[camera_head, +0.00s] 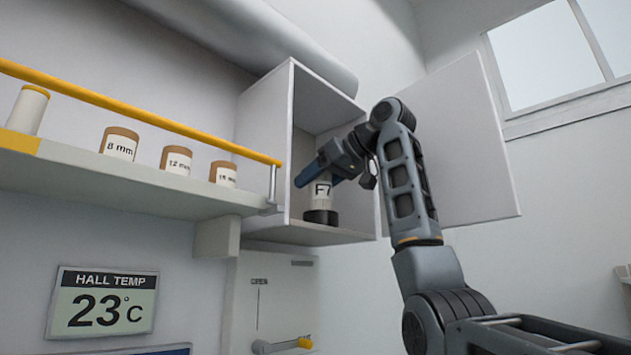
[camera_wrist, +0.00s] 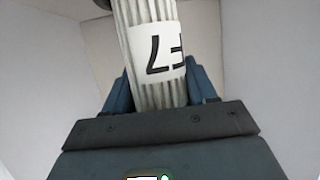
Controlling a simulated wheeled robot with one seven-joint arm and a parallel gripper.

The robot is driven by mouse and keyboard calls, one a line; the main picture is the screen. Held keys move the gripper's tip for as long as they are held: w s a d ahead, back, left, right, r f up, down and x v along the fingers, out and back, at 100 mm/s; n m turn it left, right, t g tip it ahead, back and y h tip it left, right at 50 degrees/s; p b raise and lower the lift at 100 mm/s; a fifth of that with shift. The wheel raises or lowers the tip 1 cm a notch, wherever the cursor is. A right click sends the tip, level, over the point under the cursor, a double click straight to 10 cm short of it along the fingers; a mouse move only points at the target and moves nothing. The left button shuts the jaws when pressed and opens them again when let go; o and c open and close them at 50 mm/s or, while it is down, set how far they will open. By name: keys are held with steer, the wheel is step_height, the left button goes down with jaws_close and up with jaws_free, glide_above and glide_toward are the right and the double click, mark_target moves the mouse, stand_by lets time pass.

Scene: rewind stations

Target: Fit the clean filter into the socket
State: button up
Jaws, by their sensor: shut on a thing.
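The clean filter (camera_head: 322,190) is a pale cylinder labelled F7, inside the open wall cabinet. A dark round base, apparently the socket (camera_head: 321,217), sits on the cabinet floor directly below the filter. The filter looks close to upright over it. I cannot tell whether its lower end is seated or just above.
The cabinet (camera_head: 265,150) has its door (camera_head: 455,150) swung open on the right, behind my arm. On the left a shelf (camera_head: 100,180) with a yellow rail (camera_head: 150,118) holds several brown-topped containers. A temperature display (camera_head: 102,302) and a yellow-ended lever (camera_head: 304,342) are below.

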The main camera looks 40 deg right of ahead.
mark_target(330, 179)
steer(key=shift+f+b, duration=0.65)
steer(key=shift+f, duration=0.45)
steer(key=o, duration=1.2)
steer(key=shift+c, duration=0.2)
steer(key=b+v, duration=0.1)
steer(key=v, duration=0.6)
steer(key=shift+s+r+b, duration=0.15)
steer(key=shift+s+b, duration=0.15)
steer(key=shift+b, duration=0.05)
steer(key=shift+r, duration=0.1)
